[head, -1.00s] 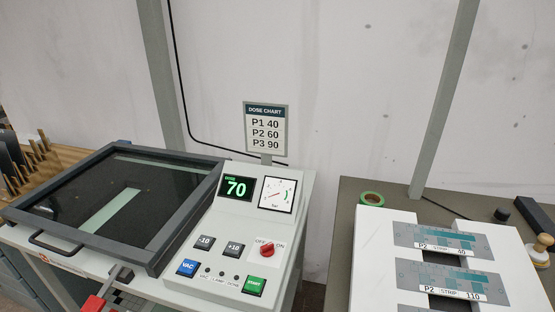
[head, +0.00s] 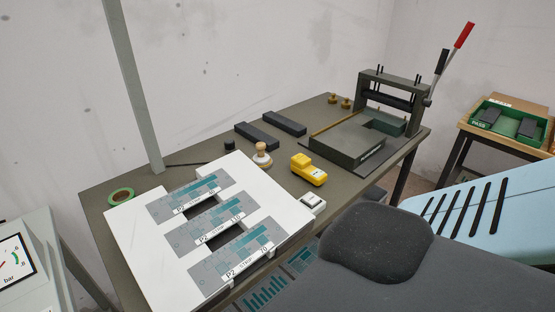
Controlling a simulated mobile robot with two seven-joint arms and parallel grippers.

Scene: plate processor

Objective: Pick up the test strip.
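Three grey test strips with teal patches lie on a white slotted stand on the table. The far strip (head: 190,197) has a label too small to read surely now. The middle strip (head: 209,224) is labelled P2 110. The near strip (head: 235,257) is labelled P2 and seemingly 70. They lie side by side, spanning the gaps of the white stand (head: 128,232). Neither gripper is in view. A large dark rounded shape at the lower right, probably part of my own body, covers the near table edge.
The dark table (head: 215,148) carries green tape (head: 121,196), a wooden-handled stamp (head: 262,154), a yellow device (head: 308,170), black bars (head: 256,135) and a lever press (head: 385,100). A green PASS tray (head: 508,122) stands at far right.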

